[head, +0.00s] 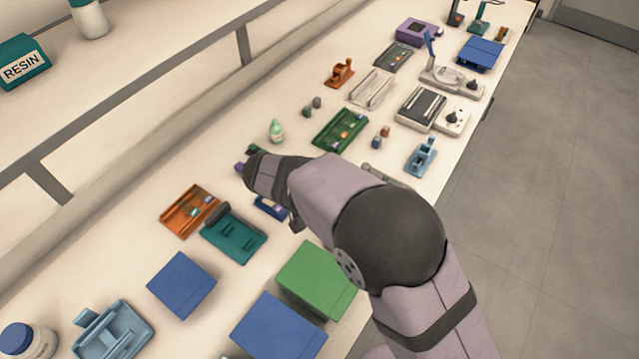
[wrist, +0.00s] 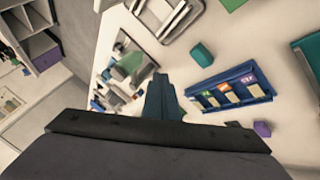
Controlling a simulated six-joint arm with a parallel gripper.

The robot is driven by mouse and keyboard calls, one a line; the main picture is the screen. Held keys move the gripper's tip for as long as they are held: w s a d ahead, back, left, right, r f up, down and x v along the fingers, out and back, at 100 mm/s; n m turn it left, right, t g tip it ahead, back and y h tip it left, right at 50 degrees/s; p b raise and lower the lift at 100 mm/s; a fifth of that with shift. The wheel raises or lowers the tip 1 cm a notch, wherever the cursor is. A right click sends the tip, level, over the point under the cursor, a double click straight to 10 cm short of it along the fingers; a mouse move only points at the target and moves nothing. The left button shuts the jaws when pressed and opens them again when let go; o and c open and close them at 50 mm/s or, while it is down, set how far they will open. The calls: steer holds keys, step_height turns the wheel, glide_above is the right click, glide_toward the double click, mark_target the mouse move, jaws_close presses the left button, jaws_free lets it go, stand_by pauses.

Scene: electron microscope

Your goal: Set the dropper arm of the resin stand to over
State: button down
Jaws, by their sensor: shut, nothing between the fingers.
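I cannot identify the resin stand for sure. A small teal stand (head: 482,18) with a thin upright and an arm at its top is at the far end of the bench in the head view, too small to tell how its arm is set. My gripper (wrist: 160,84) is shut and empty in the wrist view, left of a blue rack with coloured labels (wrist: 230,88). In the head view my forearm reaches left over the bench, far from the teal stand, and hides part of the bench.
A green-capped bottle (head: 276,131) stands just beyond my gripper. A green tray (head: 340,129), an orange tray (head: 190,211), a teal tray (head: 234,238) and a green box (head: 315,281) lie around the arm. A RESIN box (head: 22,62) sits on the shelf. The floor at right is clear.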

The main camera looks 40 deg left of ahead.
steer(key=shift+w+d+f+p, duration=0.4)
steer(key=shift+w+d, duration=0.15)
steer(key=shift+w, duration=0.15)
steer(key=shift+w+d+f+p, duration=0.3)
steer(key=shift+w+d+p, duration=0.15)
steer(key=shift+w+d, duration=0.2)
steer(key=shift+w+d+f+p, duration=0.4)
steer(key=shift+w+d, duration=0.1)
steer(key=shift+w, duration=0.2)
steer(key=shift+d+b, duration=0.1)
steer(key=shift+b, duration=0.3)
